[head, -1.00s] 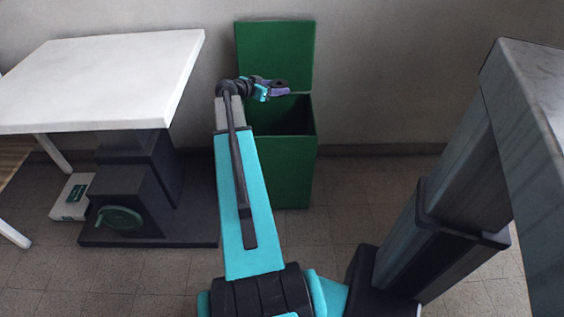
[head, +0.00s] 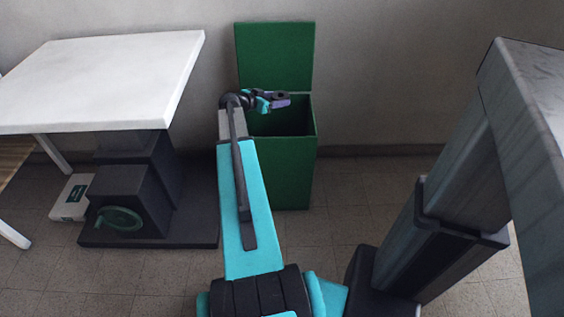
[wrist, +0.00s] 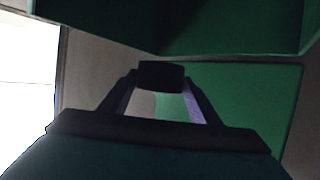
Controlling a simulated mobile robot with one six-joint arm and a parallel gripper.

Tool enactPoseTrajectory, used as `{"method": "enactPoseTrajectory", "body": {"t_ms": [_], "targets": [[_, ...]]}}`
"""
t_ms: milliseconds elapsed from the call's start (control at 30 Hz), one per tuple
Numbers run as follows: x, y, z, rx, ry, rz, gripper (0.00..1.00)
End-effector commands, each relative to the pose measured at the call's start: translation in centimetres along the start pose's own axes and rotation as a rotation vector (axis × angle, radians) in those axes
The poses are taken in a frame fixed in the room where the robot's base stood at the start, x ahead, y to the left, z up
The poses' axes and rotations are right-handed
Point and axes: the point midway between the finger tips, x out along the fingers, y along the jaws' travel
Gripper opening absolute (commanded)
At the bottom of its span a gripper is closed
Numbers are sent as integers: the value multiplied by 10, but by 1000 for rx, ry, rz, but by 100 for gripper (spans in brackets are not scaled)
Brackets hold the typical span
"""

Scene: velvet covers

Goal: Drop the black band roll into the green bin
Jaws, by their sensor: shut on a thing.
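The green bin (head: 286,170) stands against the wall with its lid (head: 274,56) raised upright and its top open. My gripper (head: 279,100) is above the bin's opening, a little below the level of the lid's middle. It is shut on the black band roll (head: 281,94), which is small and dark in the head view. In the wrist view the roll (wrist: 161,75) sits between the two fingertips of my gripper (wrist: 160,88). Green bin surfaces (wrist: 235,28) fill the top and right of that view. The bin's inside is dark in the head view.
A white table (head: 105,75) on a dark base with a green handwheel stands left of the bin. A white box (head: 71,198) lies on the floor under it. A grey-topped table (head: 535,110) stands at the right. The floor right of the bin is clear.

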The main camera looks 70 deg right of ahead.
Motion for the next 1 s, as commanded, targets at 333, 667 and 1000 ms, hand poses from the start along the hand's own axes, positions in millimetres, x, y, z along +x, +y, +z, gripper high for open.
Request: {"method": "enactPoseTrajectory", "body": {"t_ms": [333,667,1000], "targets": [[4,0,8,1,0,1,34],[4,1,8,1,0,1,79],[2,1,8,1,0,1,79]]}}
